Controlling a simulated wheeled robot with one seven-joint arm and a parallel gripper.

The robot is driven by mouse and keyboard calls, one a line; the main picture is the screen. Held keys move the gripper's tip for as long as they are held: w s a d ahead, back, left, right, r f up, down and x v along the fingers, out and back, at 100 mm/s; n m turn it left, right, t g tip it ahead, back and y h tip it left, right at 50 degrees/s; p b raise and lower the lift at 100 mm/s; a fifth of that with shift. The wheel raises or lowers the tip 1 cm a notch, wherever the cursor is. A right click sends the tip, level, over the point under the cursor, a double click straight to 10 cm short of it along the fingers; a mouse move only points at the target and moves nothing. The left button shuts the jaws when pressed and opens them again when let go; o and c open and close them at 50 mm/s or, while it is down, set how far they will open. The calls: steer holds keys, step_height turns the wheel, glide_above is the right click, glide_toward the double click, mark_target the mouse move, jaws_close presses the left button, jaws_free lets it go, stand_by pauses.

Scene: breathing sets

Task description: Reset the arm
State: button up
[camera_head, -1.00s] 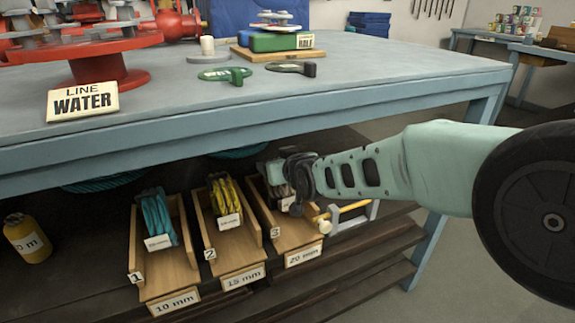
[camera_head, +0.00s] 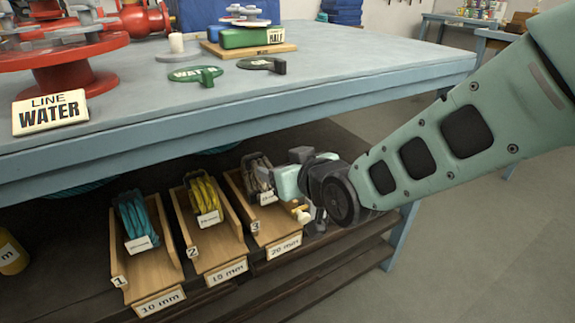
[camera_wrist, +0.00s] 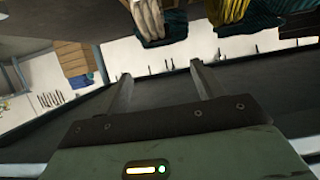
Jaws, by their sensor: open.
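In the wrist view my gripper (camera_wrist: 161,73) has its two fingers spread apart with nothing between them. In the head view my arm (camera_head: 440,155) reaches in from the right, and its wrist is beside the third bin, below the table's edge. The fingers cannot be made out clearly there. The third bin (camera_head: 262,222), marked 20 mm, holds a pale coiled hose (camera_head: 257,180), partly hidden in the head view. This pale coil (camera_wrist: 147,18) also shows at the top of the wrist view, beyond the fingers and apart from them.
Bin 1 holds a teal coil (camera_head: 136,217) and bin 2 a yellow coil (camera_head: 203,195). The blue table (camera_head: 300,92) overhangs this shelf. On it are a red stand (camera_head: 62,72), a LINE WATER sign (camera_head: 50,113) and green and dark tags. The floor at right is clear.

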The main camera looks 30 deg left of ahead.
steer(key=s+d+m+g+h, duration=0.1)
steer(key=s+d+h, duration=0.15)
steer(key=d, duration=0.75)
steer(key=s+d+m+g+h, duration=0.1)
steer(key=d+m+h, duration=0.15)
steer(key=d, duration=0.75)
steer(key=s+d+m+g+h, duration=0.1)
steer(key=s+d+g+h, duration=0.15)
steer(key=s+d, duration=0.65)
steer(key=s+d+m+g+h, duration=0.15)
steer(key=s+d+h, duration=0.3)
steer(key=d, duration=0.85)
step_height(320, 180, up, 24)
steer(key=n+p, duration=0.1)
steer(key=p, duration=2.3)
steer(key=shift+s+a, duration=0.15)
steer(key=shift+a, duration=0.2)
